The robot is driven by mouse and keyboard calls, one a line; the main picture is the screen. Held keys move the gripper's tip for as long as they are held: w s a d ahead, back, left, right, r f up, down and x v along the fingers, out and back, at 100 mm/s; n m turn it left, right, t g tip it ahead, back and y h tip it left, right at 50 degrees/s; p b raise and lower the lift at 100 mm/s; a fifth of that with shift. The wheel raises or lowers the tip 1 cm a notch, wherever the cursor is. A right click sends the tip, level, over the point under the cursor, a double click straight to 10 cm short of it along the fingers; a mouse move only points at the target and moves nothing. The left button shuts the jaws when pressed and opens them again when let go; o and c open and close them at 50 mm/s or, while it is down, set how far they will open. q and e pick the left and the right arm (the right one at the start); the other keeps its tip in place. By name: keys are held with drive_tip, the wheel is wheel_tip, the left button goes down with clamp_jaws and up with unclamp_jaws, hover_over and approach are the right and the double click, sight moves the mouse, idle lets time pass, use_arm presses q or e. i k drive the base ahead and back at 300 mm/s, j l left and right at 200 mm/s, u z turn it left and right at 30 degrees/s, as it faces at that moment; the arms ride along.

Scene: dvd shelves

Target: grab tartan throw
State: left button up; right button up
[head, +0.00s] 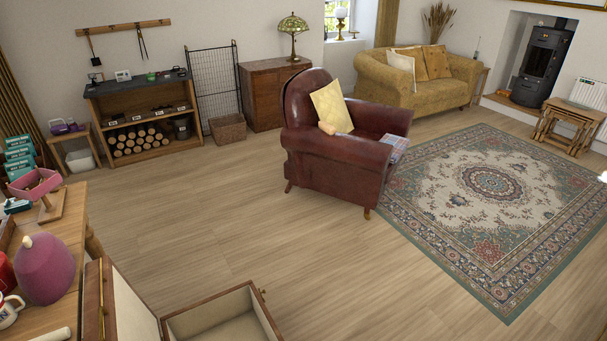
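A small folded cloth in blue, white and reddish checks (396,146), which looks like the tartan throw, lies over the right arm of the brown leather armchair (343,152). The armchair stands in the middle of the room at the left edge of the rug. The cloth is small in view, so its folds and far side cannot be made out. Neither of my grippers shows in the head view.
A patterned rug (492,199) covers the floor at right. Bare wooden floor (205,215) lies open left of the armchair. An open case (222,312) and a cluttered wooden table (71,222) stand in the near left. A mustard sofa (427,83) is at the back.

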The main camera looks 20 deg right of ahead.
sight(400, 144)
drive_tip(key=z, duration=1.3)
drive_tip(key=i+l+z, duration=0.55)
drive_tip(key=i, duration=0.6)
drive_tip(key=i+j+z, duration=0.1)
drive_tip(key=i+z, duration=0.2)
drive_tip(key=i, duration=2.35)
